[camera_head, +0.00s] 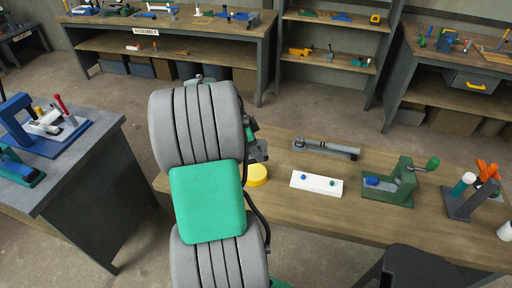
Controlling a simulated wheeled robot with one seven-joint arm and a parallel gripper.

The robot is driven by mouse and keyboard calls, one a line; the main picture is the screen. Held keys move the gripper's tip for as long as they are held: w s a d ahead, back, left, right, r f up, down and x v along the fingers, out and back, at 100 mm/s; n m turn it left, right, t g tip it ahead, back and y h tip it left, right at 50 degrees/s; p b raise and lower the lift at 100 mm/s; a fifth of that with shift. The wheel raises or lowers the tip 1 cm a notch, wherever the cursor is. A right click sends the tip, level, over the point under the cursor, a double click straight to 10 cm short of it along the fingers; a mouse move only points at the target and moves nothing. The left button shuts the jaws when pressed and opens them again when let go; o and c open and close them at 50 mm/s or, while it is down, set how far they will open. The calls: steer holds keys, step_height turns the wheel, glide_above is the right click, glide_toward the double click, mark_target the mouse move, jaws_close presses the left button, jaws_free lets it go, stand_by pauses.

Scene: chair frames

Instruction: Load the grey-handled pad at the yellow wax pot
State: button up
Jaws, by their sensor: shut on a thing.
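The yellow wax pot (257,175) stands on the wooden bench, just right of my arm, which covers its left side. My arm fills the middle of the view. Only a small dark grey part near my wrist (258,150) shows past the arm's right edge, close behind the pot. My gripper's fingertips are hidden behind the arm, so I cannot see their grasp. I cannot make out the grey-handled pad anywhere; it may be hidden too.
Bare wood lies front of the white block.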

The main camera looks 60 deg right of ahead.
steer(key=shift+s+d+f, duration=0.1)
steer(key=shift+s+f, duration=0.05)
steer(key=shift+s, duration=0.05)
steer(key=shift+w+f+b, duration=0.1)
steer(key=shift+f+b, duration=1.55)
steer(key=shift+f, duration=1.25)
steer(key=shift+f+b, duration=0.55)
steer(key=shift+b, duration=0.1)
steer(key=shift+r, duration=0.1)
steer(key=shift+r+p, duration=2)
steer(key=shift+r, duration=1.5)
